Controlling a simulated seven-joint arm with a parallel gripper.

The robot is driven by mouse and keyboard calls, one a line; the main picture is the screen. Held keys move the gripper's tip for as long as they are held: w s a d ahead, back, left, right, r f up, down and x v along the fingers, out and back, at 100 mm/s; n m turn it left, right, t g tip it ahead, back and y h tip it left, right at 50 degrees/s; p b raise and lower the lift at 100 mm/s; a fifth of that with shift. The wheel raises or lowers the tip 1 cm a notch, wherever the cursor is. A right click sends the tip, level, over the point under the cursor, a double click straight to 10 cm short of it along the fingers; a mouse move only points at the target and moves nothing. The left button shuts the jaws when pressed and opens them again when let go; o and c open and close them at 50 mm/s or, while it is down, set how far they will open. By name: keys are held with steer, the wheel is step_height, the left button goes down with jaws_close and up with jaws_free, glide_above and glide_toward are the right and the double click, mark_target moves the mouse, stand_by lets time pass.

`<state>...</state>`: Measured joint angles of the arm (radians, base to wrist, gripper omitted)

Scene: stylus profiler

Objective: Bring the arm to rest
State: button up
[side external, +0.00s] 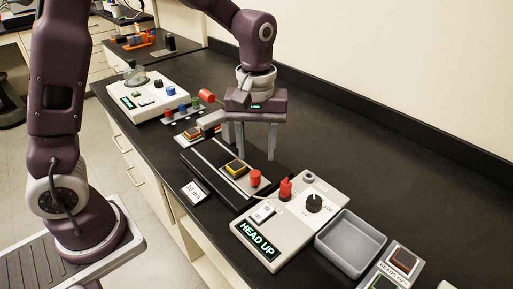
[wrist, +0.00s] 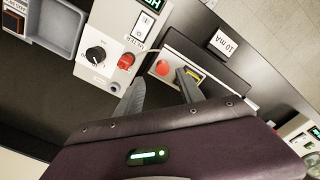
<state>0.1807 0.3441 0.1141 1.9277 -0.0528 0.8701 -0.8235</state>
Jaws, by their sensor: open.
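My gripper (side external: 257,155) hangs above the black bench, fingers pointing down, behind the dark stage unit. Its two fingers are apart with nothing visible between them. In the wrist view the gripper (wrist: 160,95) has its fingertips near the red knob end of the stage unit. The stage unit (side external: 207,158) carries a yellow-and-black square piece (side external: 236,167) and a red knob (side external: 255,177). The control box (side external: 323,209) to its right shows "HEAD UP" on its display (side external: 258,240), with a red knob (side external: 286,189) and a black dial (side external: 314,202).
A "10 mA" card (side external: 194,192) lies at the front edge. Another white instrument (side external: 150,97) and several coloured knobs stand at the left. The bench behind the control box is clear.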

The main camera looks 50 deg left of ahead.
steer(key=s+a+r+m+t, duration=0.1)
steer(key=s+r+m, duration=0.3)
steer(key=s, duration=0.5)
steer(key=s+a+r+m+t, duration=0.2)
steer(key=s+r+m+t, duration=0.2)
steer(key=s, duration=0.6)
step_height(320, 180, up, 2)
steer(key=shift+s+r+m+t, duration=0.15)
steer(key=shift+m+t, duration=0.15)
steer(key=shift+m, duration=0.2)
